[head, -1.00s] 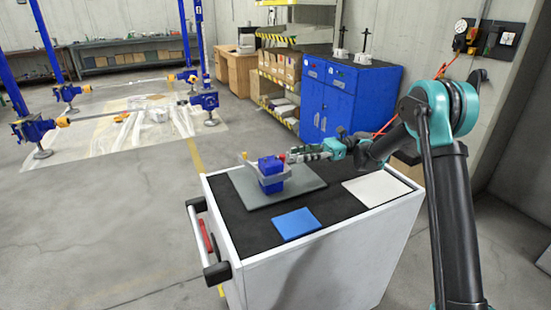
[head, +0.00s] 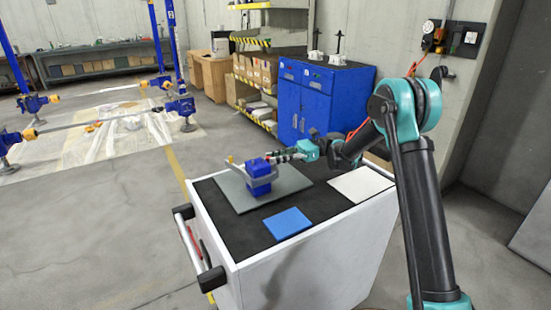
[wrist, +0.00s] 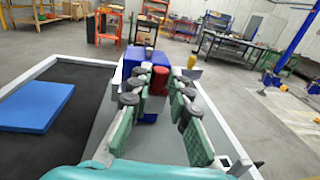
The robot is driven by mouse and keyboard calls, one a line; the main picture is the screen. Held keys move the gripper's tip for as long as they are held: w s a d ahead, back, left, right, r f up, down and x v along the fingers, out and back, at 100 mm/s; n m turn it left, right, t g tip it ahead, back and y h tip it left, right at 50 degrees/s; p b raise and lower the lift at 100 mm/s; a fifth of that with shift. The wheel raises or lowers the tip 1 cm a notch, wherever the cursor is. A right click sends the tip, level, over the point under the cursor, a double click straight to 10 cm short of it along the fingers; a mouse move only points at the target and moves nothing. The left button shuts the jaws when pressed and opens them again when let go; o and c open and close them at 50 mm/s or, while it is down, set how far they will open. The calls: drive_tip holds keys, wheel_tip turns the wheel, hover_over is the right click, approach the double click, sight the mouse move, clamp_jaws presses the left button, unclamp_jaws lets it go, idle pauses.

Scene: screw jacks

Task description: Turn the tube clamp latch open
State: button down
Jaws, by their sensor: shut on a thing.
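The tube clamp is a blue block (head: 258,171) with a grey bracket around it, upright on a grey plate (head: 292,181) on the cart. A small yellow knob (head: 231,160) stands at the bracket's left end and shows in the wrist view (wrist: 192,61). A red piece (wrist: 160,80), which looks like the latch, sits on the near side of the blue block. My gripper (head: 277,157) reaches in from the right at the block's top. In the wrist view its green-padded fingers (wrist: 158,86) are on both sides of the red piece, shut on it; the exact contact is partly hidden.
The cart top (head: 243,218) also holds a flat blue pad (head: 287,223) and a white sheet (head: 360,183). A handle (head: 197,245) is on the cart's left side. A blue cabinet (head: 325,100) stands behind.

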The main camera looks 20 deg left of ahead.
drive_tip(key=shift+s+d+m+t+y, duration=0.1)
drive_tip(key=shift+s+m+t+y, duration=0.1)
drive_tip(key=shift+m+t+y, duration=0.9)
drive_tip(key=shift+s+d+m+t+y, duration=0.1)
drive_tip(key=shift+s+m+t+y, duration=0.15)
drive_tip(key=shift+m+t, duration=0.95)
drive_tip(key=shift+s+d+m+t+y, duration=0.15)
drive_tip(key=shift+m+t+y, duration=0.55)
drive_tip(key=shift+t, duration=1)
drive_tip(key=c, duration=1.4)
unclamp_jaws()
drive_tip(key=shift+d, duration=0.1)
drive_tip(key=shift+v, duration=3.9)
